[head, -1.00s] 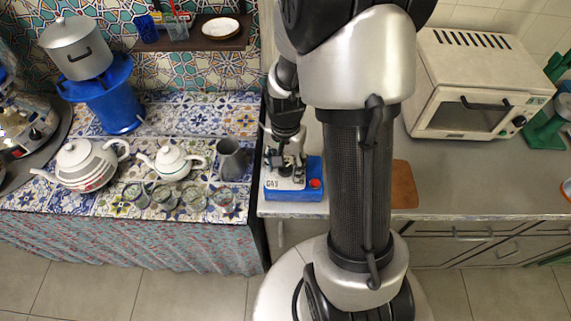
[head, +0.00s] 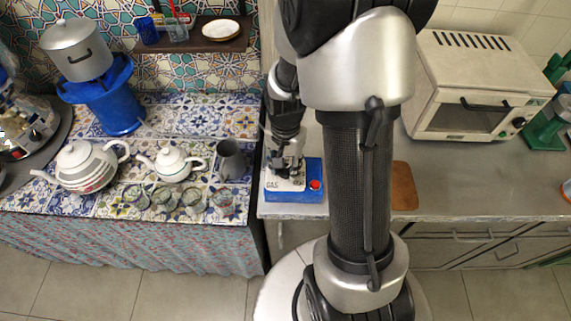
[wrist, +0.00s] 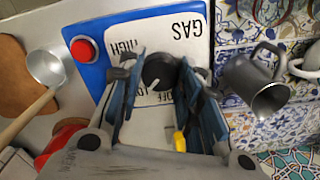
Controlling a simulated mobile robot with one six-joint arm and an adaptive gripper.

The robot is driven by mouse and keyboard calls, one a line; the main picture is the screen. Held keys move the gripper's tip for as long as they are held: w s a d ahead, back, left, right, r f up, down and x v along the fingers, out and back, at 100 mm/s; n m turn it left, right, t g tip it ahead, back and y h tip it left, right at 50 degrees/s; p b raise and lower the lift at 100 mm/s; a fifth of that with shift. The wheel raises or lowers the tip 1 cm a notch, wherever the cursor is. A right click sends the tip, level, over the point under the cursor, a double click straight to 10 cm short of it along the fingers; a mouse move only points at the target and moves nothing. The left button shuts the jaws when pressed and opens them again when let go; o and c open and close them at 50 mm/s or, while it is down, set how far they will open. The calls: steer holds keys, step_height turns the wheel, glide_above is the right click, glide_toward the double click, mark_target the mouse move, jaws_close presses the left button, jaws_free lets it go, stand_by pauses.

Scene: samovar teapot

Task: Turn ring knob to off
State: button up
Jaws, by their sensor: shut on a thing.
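The ring knob (wrist: 158,72) is a dark round dial on a white panel marked GAS, HIGH and OFF, in the wrist view. The panel is on a blue-based gas unit (head: 300,195), with a red button (wrist: 83,48) at one side. My gripper (wrist: 160,78) has its two dark fingers on either side of the knob and is shut on it. The head view shows the gripper (head: 286,169) pointing down over the unit's white top. There the knob is hidden by the fingers. Which mark the knob points at cannot be told.
A grey metal jug (head: 231,159), a small white teapot (head: 173,164) and several glasses stand on the tiled counter to the left. A brown wooden board (head: 404,186) lies to the right. A ladle (wrist: 46,68) lies beside the unit in the wrist view.

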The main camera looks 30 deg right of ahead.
mark_target(286, 169)
steer(key=n+p, duration=0.1)
steer(key=n, duration=0.3)
steer(key=shift+n, duration=0.3)
steer(key=n, duration=0.4)
steer(key=shift+p, duration=0.3)
stand_by(0.4)
steer(key=o, duration=1.1)
steer(key=shift+r, duration=0.1)
step_height(286, 169, up, 12)
steer(key=shift+f, duration=0.1)
